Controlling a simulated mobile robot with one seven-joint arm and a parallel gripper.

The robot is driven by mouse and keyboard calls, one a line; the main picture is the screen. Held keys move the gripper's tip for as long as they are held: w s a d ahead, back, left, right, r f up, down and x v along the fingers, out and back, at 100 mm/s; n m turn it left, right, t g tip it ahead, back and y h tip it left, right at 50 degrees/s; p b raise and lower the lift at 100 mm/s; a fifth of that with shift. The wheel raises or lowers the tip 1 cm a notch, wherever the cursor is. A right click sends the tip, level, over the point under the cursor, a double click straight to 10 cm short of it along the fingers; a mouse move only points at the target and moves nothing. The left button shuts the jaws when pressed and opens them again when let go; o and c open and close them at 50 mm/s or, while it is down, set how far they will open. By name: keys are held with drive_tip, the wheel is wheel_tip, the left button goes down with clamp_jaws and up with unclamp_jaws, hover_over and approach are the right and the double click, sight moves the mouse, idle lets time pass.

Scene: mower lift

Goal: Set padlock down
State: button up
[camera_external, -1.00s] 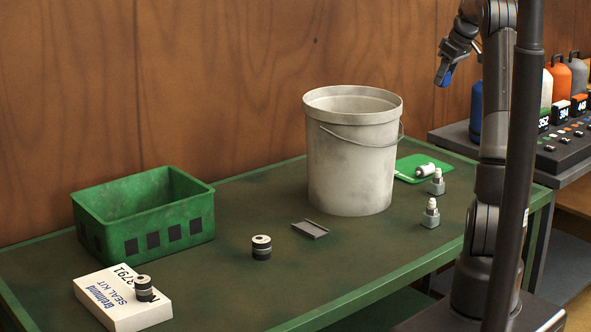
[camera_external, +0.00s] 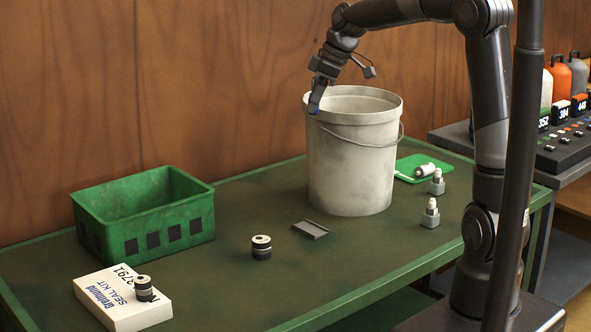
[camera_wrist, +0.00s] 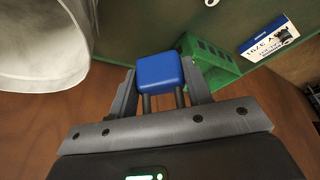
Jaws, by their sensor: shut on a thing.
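The blue padlock (camera_wrist: 160,72) with its two-legged grey shackle is held between the fingers of my gripper (camera_wrist: 163,98) in the wrist view. In the external view my gripper (camera_external: 316,100) is above the table at the left rim of the bucket, pointing down, and only a small blue part of the padlock (camera_external: 314,108) shows. The padlock is off the table. I cannot tell whether it touches the bucket.
A white bucket (camera_external: 350,165) stands on the green table (camera_external: 215,275). A green crate (camera_external: 150,215), a white seal kit box (camera_external: 120,300), a black-and-silver cylinder (camera_external: 261,247), a small grey tray (camera_external: 310,230) and a green mat (camera_external: 408,177) are around it. Table between crate and bucket is clear.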

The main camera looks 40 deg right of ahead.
drive_tip(key=shift+s+a+f, duration=0.15)
drive_tip(key=shift+s+a, duration=0.1)
drive_tip(key=shift+a, duration=0.6)
drive_tip(key=f, duration=2.7)
drive_tip(key=shift+w+d+f, duration=0.1)
drive_tip(key=shift+d+f, duration=0.1)
drive_tip(key=shift+f, duration=0.2)
drive_tip(key=shift+f, duration=0.15)
drive_tip(key=shift+f, duration=0.15)
drive_tip(key=o, duration=1.1)
drive_tip(key=shift+c, duration=0.2)
